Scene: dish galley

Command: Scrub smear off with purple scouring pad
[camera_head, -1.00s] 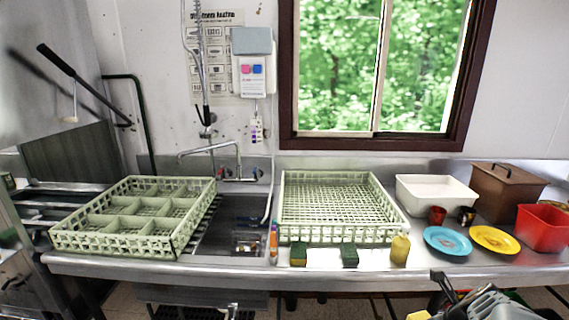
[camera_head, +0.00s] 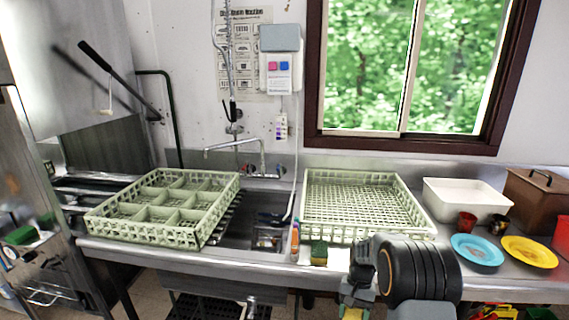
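No purple scouring pad can be made out. A sponge with a dark green top and yellow body (camera_head: 319,252) stands on the counter's front strip. A blue plate (camera_head: 477,250) and a yellow plate (camera_head: 529,252) lie on the counter at right, both with faint darker marks; I cannot tell whether either is the smear. My gripper (camera_head: 354,300) is low at the counter's front edge, right of the sponge, beneath my thick dark arm. Its fingers are too small and overlapped to show whether they are open or hold anything.
A divided green rack (camera_head: 150,235) sits left of the sink (camera_head: 240,225), and an open green rack (camera_head: 368,235) right of it. A white tub (camera_head: 465,196), red cup (camera_head: 466,221), dark cup (camera_head: 499,224) and brown box (camera_head: 535,195) stand at right. A small bottle (camera_head: 295,237) stands beside the sponge.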

